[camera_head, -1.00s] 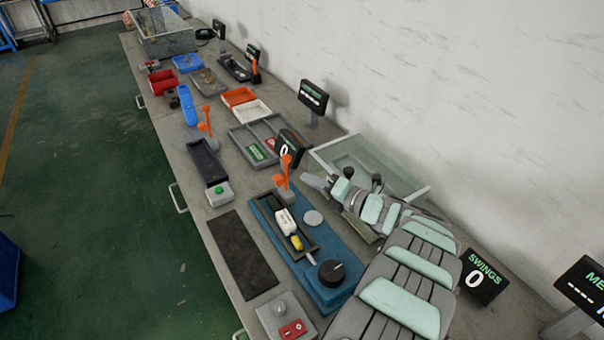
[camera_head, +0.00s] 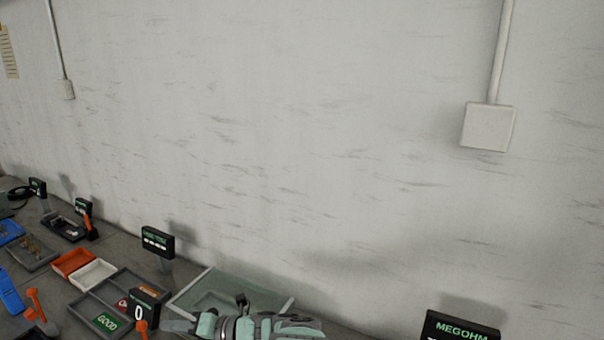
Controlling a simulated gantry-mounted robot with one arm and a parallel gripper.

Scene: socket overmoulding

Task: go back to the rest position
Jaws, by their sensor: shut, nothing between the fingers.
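My gripper (camera_head: 178,326) shows at the bottom edge of the head view, at the left end of my grey and pale green arm. It is shut and empty. Its tips point left, in front of the clear-walled tray (camera_head: 232,287), and no object is held. Most of my arm is cut off by the lower edge of the picture.
A divided grey tray with a green GOOD label (camera_head: 107,322) lies left of my gripper. White (camera_head: 93,275) and red (camera_head: 74,262) bins stand behind it. A display (camera_head: 157,242) and a MEGOHM display (camera_head: 460,328) stand along the wall. The wall fills most of the view.

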